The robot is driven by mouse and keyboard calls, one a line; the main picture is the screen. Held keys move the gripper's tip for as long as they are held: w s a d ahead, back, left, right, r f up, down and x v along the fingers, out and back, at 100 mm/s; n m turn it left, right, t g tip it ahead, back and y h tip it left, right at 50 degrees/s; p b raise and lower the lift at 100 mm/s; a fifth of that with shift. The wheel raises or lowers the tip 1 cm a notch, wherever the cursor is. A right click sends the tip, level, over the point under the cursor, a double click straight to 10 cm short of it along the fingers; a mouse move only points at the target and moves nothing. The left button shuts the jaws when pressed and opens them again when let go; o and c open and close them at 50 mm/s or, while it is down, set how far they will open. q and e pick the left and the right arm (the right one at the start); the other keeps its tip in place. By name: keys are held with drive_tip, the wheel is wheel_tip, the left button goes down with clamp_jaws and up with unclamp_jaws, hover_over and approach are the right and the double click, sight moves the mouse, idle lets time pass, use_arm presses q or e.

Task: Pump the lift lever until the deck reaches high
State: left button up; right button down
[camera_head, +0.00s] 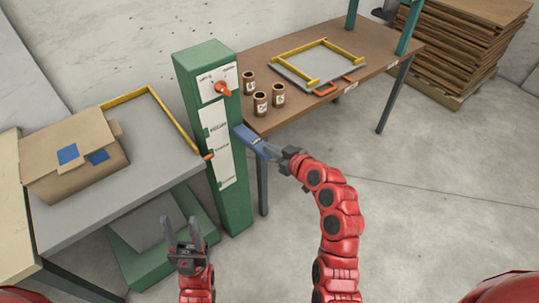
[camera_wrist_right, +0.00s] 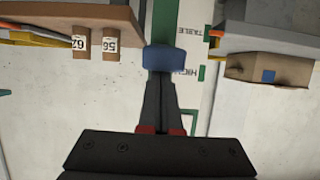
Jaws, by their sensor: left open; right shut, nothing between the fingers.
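The lift's green column (camera_head: 215,130) carries a white label strip and an orange knob (camera_head: 222,89). Its grey deck (camera_head: 95,205) has a yellow rail and bears a cardboard box (camera_head: 70,160). An orange pointer (camera_head: 208,157) at the deck's edge sits beside the strip, near the TABLE mark (camera_wrist_right: 193,31) in the right wrist view; the HIGH mark (camera_wrist_right: 180,72) is partly covered. The blue lever (camera_head: 252,141) sticks out from the column. My right gripper (camera_head: 283,157) is shut and empty at the lever's end; contact is unclear. My left gripper (camera_head: 183,226) is open, before the deck.
A brown workbench (camera_head: 300,55) behind the lever holds several labelled cans (camera_head: 260,104) and a grey tray (camera_head: 318,68) with yellow rails and an orange handle. Stacked cardboard (camera_head: 465,45) stands at the back right. The floor on the right is clear.

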wheel_tip(320, 180, down, 8)
drive_tip(key=t+y+b, duration=0.2)
drive_tip(key=t+b, duration=0.1)
drive_tip(key=b, duration=1.7)
drive_tip(key=shift+s+d+f+t+y, duration=0.2)
drive_tip(key=shift+s+f+t+y, duration=0.1)
drive_tip(key=shift+t+y, duration=0.1)
drive_tip(key=shift+r, duration=0.1)
drive_tip(key=s+d+r+p, duration=0.1)
drive_tip(key=s+d+r, duration=0.3)
drive_tip(key=s, duration=0.5)
drive_tip(key=d, duration=0.2)
drive_tip(key=shift+d, duration=0.3)
drive_tip(key=shift+r, duration=0.1)
